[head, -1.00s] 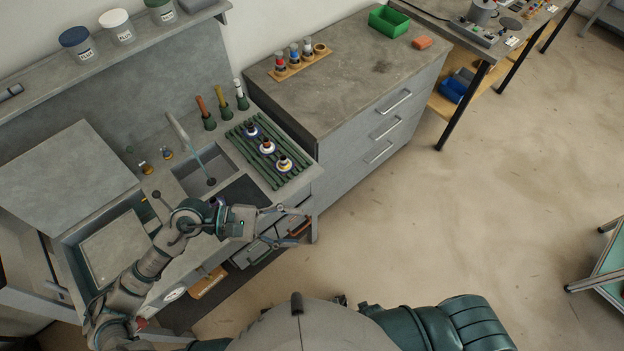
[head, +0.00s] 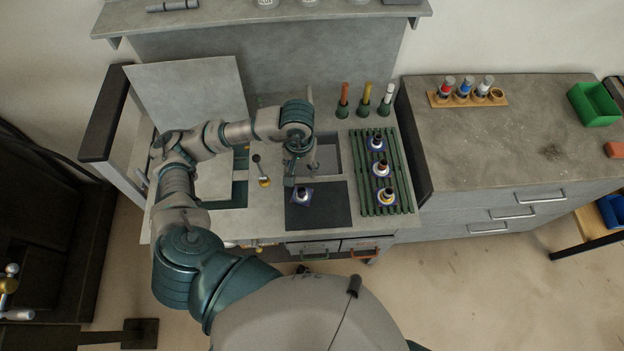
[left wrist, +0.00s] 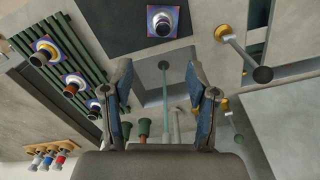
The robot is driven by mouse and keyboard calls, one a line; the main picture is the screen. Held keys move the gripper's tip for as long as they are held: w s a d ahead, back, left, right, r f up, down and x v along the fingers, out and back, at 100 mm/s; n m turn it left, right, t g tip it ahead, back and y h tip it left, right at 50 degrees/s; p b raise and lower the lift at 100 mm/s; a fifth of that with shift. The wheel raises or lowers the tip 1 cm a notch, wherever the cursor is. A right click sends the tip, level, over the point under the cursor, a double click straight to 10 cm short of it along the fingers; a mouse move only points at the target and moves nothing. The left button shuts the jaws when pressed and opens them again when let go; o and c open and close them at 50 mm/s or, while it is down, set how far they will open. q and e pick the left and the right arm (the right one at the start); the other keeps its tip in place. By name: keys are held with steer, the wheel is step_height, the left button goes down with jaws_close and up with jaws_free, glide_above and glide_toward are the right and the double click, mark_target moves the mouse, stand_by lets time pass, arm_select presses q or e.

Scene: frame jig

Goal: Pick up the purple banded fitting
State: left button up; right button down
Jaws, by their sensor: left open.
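A small fitting (head: 302,196) with a dark top, a pale collar and a blue-purple square base stands on the dark mat (head: 330,212). It also shows at the top of the left wrist view (left wrist: 162,20). Similar fittings stand on the green slatted rack (head: 366,200): a far one (head: 376,143), a middle one (head: 383,168) and a near one (head: 386,195). Band colours are too small to tell surely. My right gripper is out of view.
A knobbed lever (head: 260,170) stands left of my gripper. Red, yellow and white handled tools (head: 365,100) stand behind the rack. A wooden holder (head: 468,98) sits on the right cabinet.

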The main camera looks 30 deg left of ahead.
arm_select(q)
glide_above(302, 190)
steer(key=s, duration=0.1)
step_height(302, 190, down, 5)
steer(key=f, duration=0.6)
steer(key=shift+w+a+f+p, duration=0.1)
steer(key=shift+w+f+p, duration=0.05)
steer(key=shift+w+p, duration=0.15)
steer(key=shift+d+f, duration=0.2)
steer(key=shift+f, duration=0.25)
steer(key=f, duration=0.4)
steer(key=shift+w+a+f+p, duration=0.3)
steer(key=shift+p, duration=0.1)
steer(key=shift+a+f, duration=0.15)
steer(key=shift+f, duration=0.05)
steer(key=shift+d, duration=0.3)
jaws_close()
